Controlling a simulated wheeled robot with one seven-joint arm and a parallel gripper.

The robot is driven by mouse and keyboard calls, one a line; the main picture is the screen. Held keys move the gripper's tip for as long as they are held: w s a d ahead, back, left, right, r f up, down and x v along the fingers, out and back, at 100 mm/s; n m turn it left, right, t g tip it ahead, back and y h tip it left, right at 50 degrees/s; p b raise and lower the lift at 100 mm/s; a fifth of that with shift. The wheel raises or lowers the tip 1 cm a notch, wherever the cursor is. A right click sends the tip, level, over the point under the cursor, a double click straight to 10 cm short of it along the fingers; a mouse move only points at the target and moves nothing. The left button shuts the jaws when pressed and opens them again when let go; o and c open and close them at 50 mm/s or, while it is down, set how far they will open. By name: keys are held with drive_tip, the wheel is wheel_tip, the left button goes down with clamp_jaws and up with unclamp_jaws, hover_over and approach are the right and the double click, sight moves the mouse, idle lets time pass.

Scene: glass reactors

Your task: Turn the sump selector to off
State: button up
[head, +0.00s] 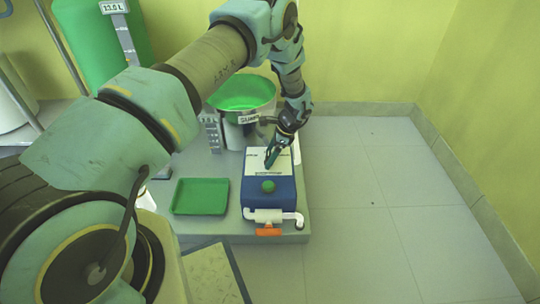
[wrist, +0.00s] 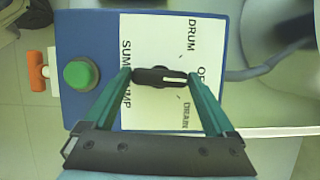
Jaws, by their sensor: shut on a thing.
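The sump selector is a black knob (wrist: 160,76) with a white line, on a white label plate (wrist: 158,112) atop a blue box (head: 270,200). In the wrist view the knob lies lengthwise across the picture. Its white line is on the right half and points toward a partly hidden label starting "OF", between "DRUM" and "DRAIN". My gripper (wrist: 160,75) is shut on the knob, with one fingertip at each end. In the head view my gripper (head: 272,155) reaches down onto the box top and hides the knob.
A green button (wrist: 82,74) sits on the box beside the plate. A white pipe with an orange valve handle (head: 269,232) is at the box's front. A green tray (head: 201,197) lies to the left, and a green-lined vessel (head: 243,94) stands behind. Floor at right is clear.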

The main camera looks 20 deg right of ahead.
drive_tip(key=shift+n, duration=0.3)
drive_tip(key=o, duration=1.1)
drive_tip(key=shift+c, duration=0.2)
drive_tip(key=shift+d+r, duration=0.1)
drive_tip(key=p+v, duration=0.2)
drive_tip(key=v, duration=0.8)
drive_tip(key=shift+d+r+p, duration=0.15)
drive_tip(key=shift+r+p, duration=0.15)
drive_tip(key=shift+w, duration=0.1)
